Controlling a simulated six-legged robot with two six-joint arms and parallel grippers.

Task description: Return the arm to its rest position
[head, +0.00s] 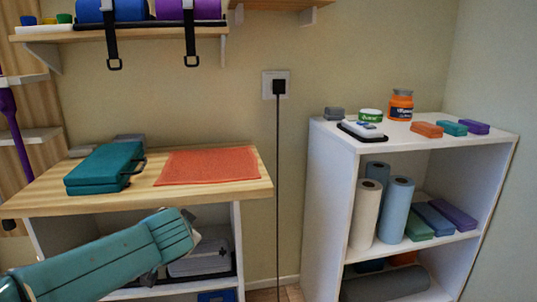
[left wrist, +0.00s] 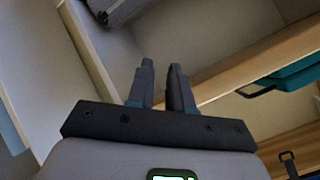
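My left arm (head: 105,262), teal, comes in from the lower left of the head view and ends in front of the wooden-topped bench. Its gripper cannot be made out there. In the left wrist view my left gripper (left wrist: 162,68) has its two dark fingers a small gap apart, with nothing between them. It points toward a pale shelf compartment below a wooden edge. My right arm and gripper are in neither view.
A teal case (head: 104,166) and an orange mat (head: 208,167) lie on the wooden top (head: 256,189) above my left arm. A white shelf unit (head: 329,185) with rolls and blocks stands at right. A black cord (head: 278,190) hangs between them.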

